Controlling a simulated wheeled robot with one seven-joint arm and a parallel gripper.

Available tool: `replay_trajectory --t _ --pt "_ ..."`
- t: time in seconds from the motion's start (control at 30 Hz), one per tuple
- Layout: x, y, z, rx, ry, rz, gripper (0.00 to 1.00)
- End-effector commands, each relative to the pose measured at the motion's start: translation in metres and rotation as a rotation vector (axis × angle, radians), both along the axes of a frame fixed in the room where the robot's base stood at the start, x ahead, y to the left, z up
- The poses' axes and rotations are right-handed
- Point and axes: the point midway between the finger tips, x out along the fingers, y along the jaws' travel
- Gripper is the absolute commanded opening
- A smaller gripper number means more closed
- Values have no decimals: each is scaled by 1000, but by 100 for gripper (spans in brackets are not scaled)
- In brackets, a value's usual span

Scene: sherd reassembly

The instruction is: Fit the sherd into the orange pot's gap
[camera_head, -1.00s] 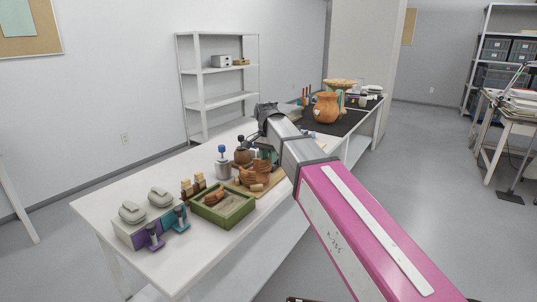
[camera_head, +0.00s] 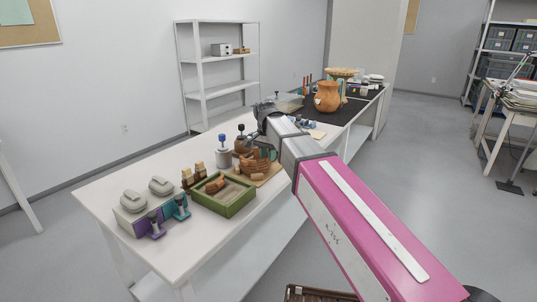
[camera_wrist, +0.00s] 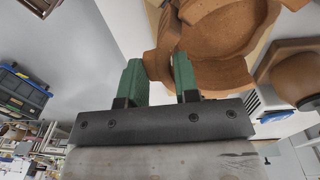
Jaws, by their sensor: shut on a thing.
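The broken orange pot (camera_head: 254,167) stands on a wooden board on the near part of the white table. In the wrist view the pot (camera_wrist: 222,38) fills the top middle, with curved walls and an open hollow. My gripper (camera_wrist: 157,75) has two green fingers, shut on an orange-brown sherd (camera_wrist: 157,64) between them. The sherd overlaps the pot's edge in this view; I cannot tell whether they touch or whether it sits in the gap. In the head view my gripper (camera_head: 268,154) is beside the pot's upper right, largely hidden by the wrist, and the sherd cannot be made out.
A green sand tray (camera_head: 236,208) with an orange piece (camera_head: 215,184) in it stands in front of the pot. A brown vessel (camera_head: 242,145) is close behind it. Clamps (camera_head: 180,208) and grey boxes are at the table's near end. An orange jug (camera_head: 327,97) stands farther back.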

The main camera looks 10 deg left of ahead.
Motion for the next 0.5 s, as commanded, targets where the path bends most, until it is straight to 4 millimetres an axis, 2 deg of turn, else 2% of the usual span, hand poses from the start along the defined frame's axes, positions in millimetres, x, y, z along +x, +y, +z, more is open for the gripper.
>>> replay_trajectory --t 0.5 --pt "1 3 -1 8 -5 -4 12"
